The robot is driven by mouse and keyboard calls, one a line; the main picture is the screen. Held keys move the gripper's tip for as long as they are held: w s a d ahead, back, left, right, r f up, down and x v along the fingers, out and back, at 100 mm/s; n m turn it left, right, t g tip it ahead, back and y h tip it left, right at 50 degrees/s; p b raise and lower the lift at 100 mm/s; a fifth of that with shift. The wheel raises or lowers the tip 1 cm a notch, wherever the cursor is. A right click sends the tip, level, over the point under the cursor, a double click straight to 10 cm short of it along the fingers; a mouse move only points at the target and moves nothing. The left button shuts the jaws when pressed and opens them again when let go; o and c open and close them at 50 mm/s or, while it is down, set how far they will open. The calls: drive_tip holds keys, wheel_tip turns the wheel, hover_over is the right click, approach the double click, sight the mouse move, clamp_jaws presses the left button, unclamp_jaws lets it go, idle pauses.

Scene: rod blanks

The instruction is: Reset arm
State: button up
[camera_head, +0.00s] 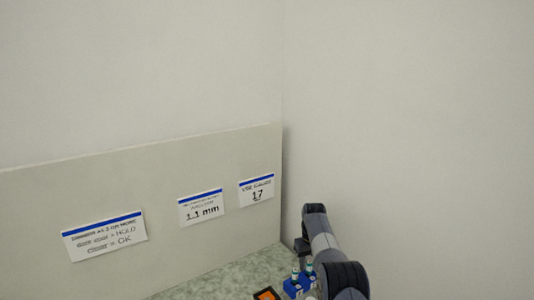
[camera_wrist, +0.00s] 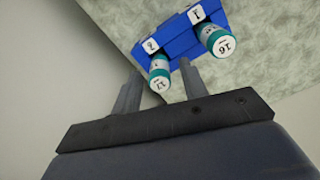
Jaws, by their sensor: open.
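My gripper (camera_wrist: 160,68) is open in the wrist view, its two dark fingers spread apart. A teal and white cylinder marked 17 (camera_wrist: 159,73) shows between the fingers, with no visible grip on it. A second such cylinder marked 16 (camera_wrist: 217,38) is to the right of the fingers. Both are at a blue block (camera_wrist: 178,45) with small white number tags, 2 beside the 17 and 1 beside the 16. In the head view, my arm reaches down at the lower right beside the blue block (camera_head: 293,287); my fingertips cannot be made out there.
The block stands on a mottled green-grey worktop (camera_head: 225,276). An orange and black object (camera_head: 267,294) lies left of it, cut off by the frame. A bare wall is close on the right.

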sight(309, 272)
drive_tip(key=shift+f+b, duration=0.5)
drive_tip(key=shift+f, duration=1)
drive_tip(key=shift+r, duration=0.15)
